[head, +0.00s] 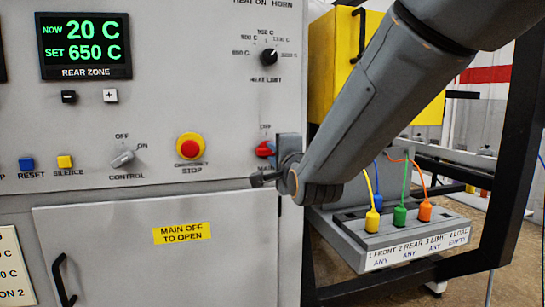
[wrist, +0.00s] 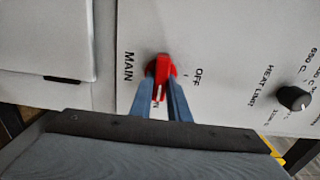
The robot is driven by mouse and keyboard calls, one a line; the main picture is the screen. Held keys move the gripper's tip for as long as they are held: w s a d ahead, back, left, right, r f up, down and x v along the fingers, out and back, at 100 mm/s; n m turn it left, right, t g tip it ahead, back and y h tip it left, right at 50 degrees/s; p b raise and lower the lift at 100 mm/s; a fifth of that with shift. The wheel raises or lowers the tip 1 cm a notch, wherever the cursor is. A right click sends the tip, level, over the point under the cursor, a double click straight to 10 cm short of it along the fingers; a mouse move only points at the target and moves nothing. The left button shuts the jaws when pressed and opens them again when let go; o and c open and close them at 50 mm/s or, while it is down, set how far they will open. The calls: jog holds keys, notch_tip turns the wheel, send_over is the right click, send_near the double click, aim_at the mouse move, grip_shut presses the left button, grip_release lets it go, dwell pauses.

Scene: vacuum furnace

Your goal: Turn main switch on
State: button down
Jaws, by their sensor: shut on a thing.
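The red main switch (head: 264,149) is on the grey panel, right of the emergency stop. In the wrist view the red switch (wrist: 161,68) sits between the two blue-grey fingers of my gripper (wrist: 161,90), which is shut on its handle. The handle's white line points down in that view, away from the OFF label and towards a partly hidden label ending in N. The word MAIN is left of the switch there. In the head view my gripper (head: 277,150) hides part of the switch and its labels.
The red-and-yellow emergency stop (head: 190,148) and grey control knob (head: 123,159) are left of the switch. The heat limit knob (head: 268,57) is above it. A plug board (head: 400,250) with coloured cables lies at the right, below my arm. A closed door (head: 150,270) is below.

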jog(key=shift+f, duration=0.15)
dwell(0.3)
jog(key=c, duration=1.7)
grip_release()
jog(key=v, duration=0.8)
jog(key=shift+b, duration=0.35)
